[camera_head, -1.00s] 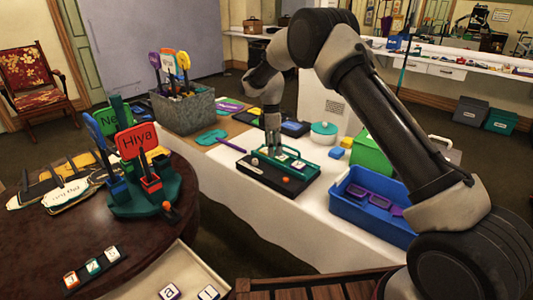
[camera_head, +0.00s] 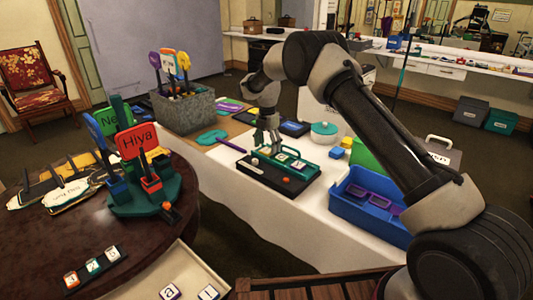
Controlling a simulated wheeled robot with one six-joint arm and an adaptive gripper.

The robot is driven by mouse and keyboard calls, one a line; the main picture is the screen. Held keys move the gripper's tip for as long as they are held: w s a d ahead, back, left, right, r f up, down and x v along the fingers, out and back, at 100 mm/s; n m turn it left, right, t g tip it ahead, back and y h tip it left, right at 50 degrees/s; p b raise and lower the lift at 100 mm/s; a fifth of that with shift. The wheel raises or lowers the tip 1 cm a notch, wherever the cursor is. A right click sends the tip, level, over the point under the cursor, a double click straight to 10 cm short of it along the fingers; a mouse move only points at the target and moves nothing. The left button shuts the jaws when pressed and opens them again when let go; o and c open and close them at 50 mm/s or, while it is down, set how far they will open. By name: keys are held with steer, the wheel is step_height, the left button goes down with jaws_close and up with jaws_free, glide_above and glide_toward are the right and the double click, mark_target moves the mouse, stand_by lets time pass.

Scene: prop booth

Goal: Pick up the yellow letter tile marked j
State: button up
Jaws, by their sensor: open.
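My gripper (camera_head: 267,146) points down with its fingers apart, just above the left end of a green rack (camera_head: 308,169) on a black board. Small pale-faced letter tiles (camera_head: 281,156) stand in the rack; their letters and side colours are too small to read, so I cannot tell which is the yellow j. The fingers partly hide the rack's left end. Nothing shows held between them. On the dark round table, an orange-edged tile (camera_head: 71,279) sits in a black holder beside two teal-edged tiles; I cannot read its letter surely.
A blue bin (camera_head: 370,213) with purple pieces stands right of the board. A grey box of paddles (camera_head: 187,111) stands left. The white table (camera_head: 290,219) is clear in front.

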steer(key=shift+f, duration=0.85)
steer(key=c, duration=0.9)
steer(key=shift+c, duration=0.2)
